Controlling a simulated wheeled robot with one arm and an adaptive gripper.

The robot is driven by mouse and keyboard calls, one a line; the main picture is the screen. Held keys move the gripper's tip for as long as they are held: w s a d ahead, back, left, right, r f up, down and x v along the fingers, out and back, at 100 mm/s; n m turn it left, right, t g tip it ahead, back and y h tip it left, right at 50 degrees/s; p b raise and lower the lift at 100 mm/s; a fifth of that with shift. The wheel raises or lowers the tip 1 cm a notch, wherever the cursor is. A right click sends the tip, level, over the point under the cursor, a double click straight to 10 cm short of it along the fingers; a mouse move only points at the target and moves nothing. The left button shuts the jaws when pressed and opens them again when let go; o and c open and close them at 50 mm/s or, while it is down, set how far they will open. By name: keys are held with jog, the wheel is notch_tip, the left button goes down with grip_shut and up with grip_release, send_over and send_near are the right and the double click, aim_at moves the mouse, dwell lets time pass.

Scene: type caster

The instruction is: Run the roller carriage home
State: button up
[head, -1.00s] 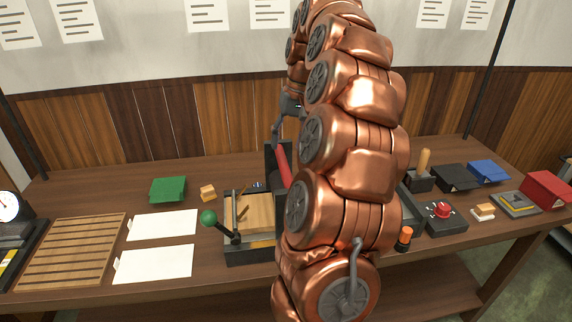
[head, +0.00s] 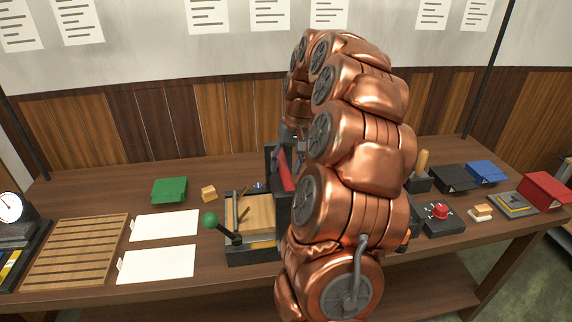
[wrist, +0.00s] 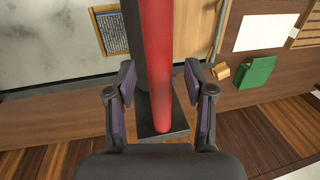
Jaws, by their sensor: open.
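The type caster (head: 253,257) stands mid-table, with a wooden bed and a green-knobbed lever (head: 211,220) at its left front. A red roller (head: 285,170) shows beside a dark upright part, which I take for the roller carriage; my arm hides much of it. In the wrist view, the red roller (wrist: 158,60) runs lengthwise beside a dark bar, down to a black end plate (wrist: 172,118). My gripper (wrist: 160,82) is open, with one finger on each side of the roller and bar. Contact cannot be told. The caster's right side is hidden.
Two white cards (head: 164,225), a slatted wooden rack (head: 76,250), a green object (head: 169,190) and a small wooden block (head: 209,194) lie left. A black box with a red knob (head: 440,212) and a red box (head: 545,188) stand right.

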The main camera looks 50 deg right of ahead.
jog(key=shift+f, duration=0.35)
grip_shut()
dwell(0.3)
